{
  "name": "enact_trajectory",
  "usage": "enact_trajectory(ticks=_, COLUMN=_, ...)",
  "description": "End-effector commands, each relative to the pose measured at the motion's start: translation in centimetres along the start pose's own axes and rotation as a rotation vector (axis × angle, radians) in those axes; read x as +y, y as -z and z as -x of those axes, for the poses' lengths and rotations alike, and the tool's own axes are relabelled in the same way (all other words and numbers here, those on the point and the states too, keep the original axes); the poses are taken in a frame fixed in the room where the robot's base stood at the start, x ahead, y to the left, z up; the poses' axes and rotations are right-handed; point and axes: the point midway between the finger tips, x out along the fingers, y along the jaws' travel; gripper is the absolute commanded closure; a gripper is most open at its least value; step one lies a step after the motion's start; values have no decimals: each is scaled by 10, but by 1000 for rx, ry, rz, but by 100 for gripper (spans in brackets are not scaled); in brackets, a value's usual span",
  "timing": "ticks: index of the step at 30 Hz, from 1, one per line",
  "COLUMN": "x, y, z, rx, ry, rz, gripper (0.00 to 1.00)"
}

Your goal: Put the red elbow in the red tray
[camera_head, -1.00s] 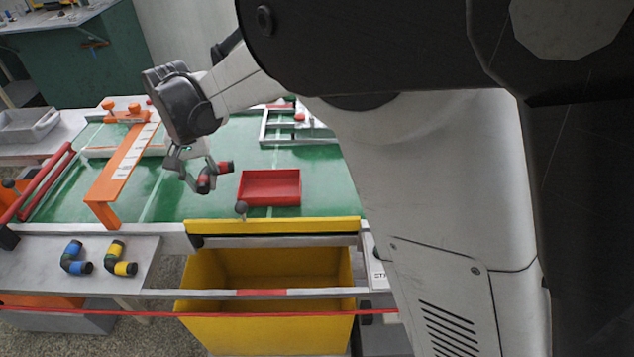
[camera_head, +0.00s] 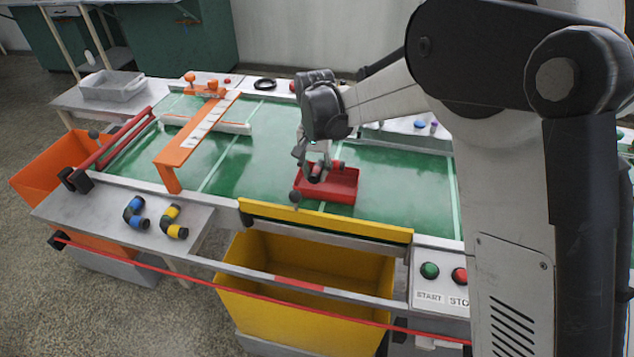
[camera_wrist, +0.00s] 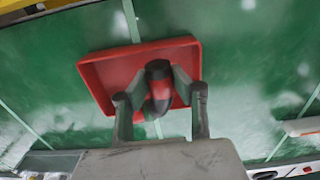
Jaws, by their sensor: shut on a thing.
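The red elbow (camera_wrist: 160,88) is a red pipe piece with dark ends, held between the fingers of my gripper (camera_wrist: 160,105). In the head view my gripper (camera_head: 314,168) is shut on the red elbow (camera_head: 316,174), which overlaps the left part of the red tray in the picture. The red tray (camera_head: 341,191) is shallow and lies on the green table. In the wrist view the elbow appears over the red tray (camera_wrist: 97,72), whose lower part is hidden by the fingers. The exact height above the tray is hard to tell.
A blue elbow (camera_head: 134,212) and a yellow elbow (camera_head: 174,222) lie on the grey side shelf (camera_head: 95,206). A yellow bin (camera_head: 300,278) stands in front of the table, and an orange bin (camera_head: 45,172) at the left. An orange bridge (camera_head: 197,130) spans the green surface (camera_head: 390,185).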

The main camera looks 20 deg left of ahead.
Motion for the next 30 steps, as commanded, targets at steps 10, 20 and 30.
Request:
enact_trajectory(ticks=10, x=1, y=2, z=-33, rx=0, ry=0, rz=0, gripper=100)
enact_trajectory(ticks=20, x=1, y=2, z=-41, rx=0, ry=0, rz=0, gripper=100)
enact_trajectory(ticks=30, x=1, y=2, z=-44, rx=0, ry=0, rz=0, gripper=60)
